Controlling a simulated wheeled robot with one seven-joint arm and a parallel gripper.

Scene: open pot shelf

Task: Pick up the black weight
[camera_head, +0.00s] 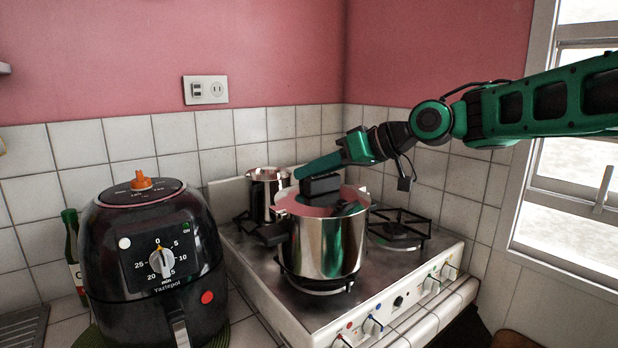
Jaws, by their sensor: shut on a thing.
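My gripper (318,172) is at the end of the green arm, above the open top of a shiny steel pot (322,245). It is shut on a black block, which looks like the black weight (320,186). The block is just under the green end of the arm, level with the pot's rim or slightly above it. The fingertips are hard to make out against the dark block. A dark shape shows inside the pot beneath it; I cannot tell whether it is a reflection or an object.
The pot stands on a white gas stove (400,305) with black grates. A smaller steel pot (262,195) stands behind it. A black air fryer (150,260) and a green bottle (70,240) are at left. Tiled walls close the back; a window (575,180) is at right.

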